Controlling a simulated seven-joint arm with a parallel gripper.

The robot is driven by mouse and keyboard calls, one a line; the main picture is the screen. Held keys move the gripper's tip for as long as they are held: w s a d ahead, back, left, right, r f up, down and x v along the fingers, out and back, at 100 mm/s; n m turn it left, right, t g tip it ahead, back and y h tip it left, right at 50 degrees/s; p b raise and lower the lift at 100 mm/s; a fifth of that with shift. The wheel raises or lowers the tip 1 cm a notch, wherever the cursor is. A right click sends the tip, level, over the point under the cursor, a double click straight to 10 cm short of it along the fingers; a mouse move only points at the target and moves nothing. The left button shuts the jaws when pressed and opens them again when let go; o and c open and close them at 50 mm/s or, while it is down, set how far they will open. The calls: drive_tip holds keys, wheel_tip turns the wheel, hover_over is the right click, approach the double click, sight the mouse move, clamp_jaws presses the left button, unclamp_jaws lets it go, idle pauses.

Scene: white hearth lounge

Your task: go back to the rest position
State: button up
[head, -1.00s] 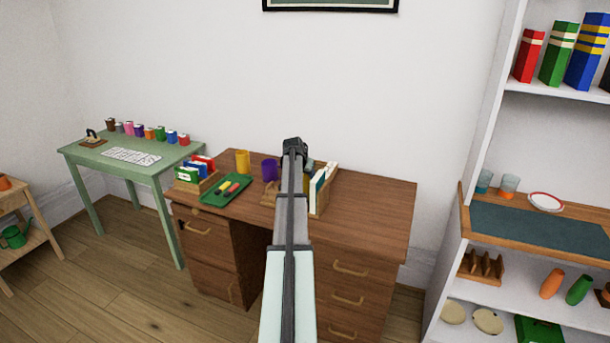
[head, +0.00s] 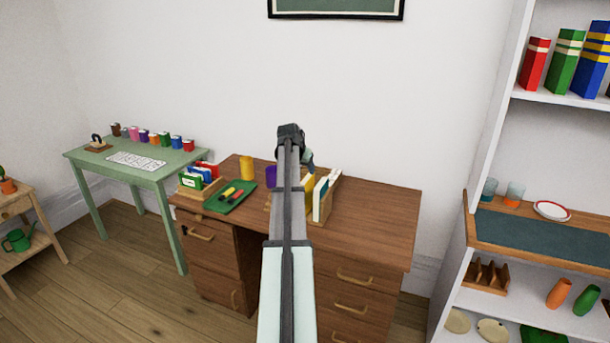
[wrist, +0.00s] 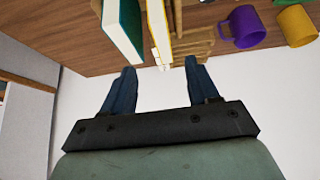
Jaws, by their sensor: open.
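My gripper (wrist: 158,90) is open in the wrist view, its two dark fingers apart with nothing between them. In the head view my arm reaches out over the brown desk (head: 375,215), and the gripper (head: 308,158) is mostly hidden behind the wrist. It is above the back of the desk, beside a wooden holder with books (head: 322,197). The same books (wrist: 140,25) show at the top of the wrist view, just past the fingers and apart from them.
A purple mug (head: 271,176), a yellow mug (head: 246,167) and a green tray (head: 214,205) with markers stand on the desk left of my arm. A green table (head: 182,160) is at left, a white shelf unit (head: 450,270) at right. The desk's right side is clear.

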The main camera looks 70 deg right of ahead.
drive_tip(key=shift+v, duration=1.05)
drive_tip(key=w+a+f+n+y, duration=0.3)
drive_tip(key=a+f+n, duration=0.2)
drive_tip(key=a+f, duration=1.7)
drive_tip(key=w+a+f+n+y, duration=0.2)
drive_tip(key=a+f+n+y, duration=0.25)
drive_tip(key=a+f, duration=1.75)
drive_tip(key=s+a+f+n+g, duration=0.2)
drive_tip(key=s+a+f, duration=0.2)
drive_tip(key=a, duration=0.8)
drive_tip(key=s+a+f+n+g, duration=0.2)
drive_tip(key=s+a+f, duration=0.3)
drive_tip(key=s+a, duration=0.3)
drive_tip(key=s+a+f+n+g, duration=0.2)
drive_tip(key=s+a+f+n, duration=0.2)
drive_tip(key=a, duration=1.3)
drive_tip(key=shift+s+f+g+h, duration=0.4)
drive_tip(key=shift+s+h, duration=0.05)
drive_tip(key=shift+s, duration=0.8)
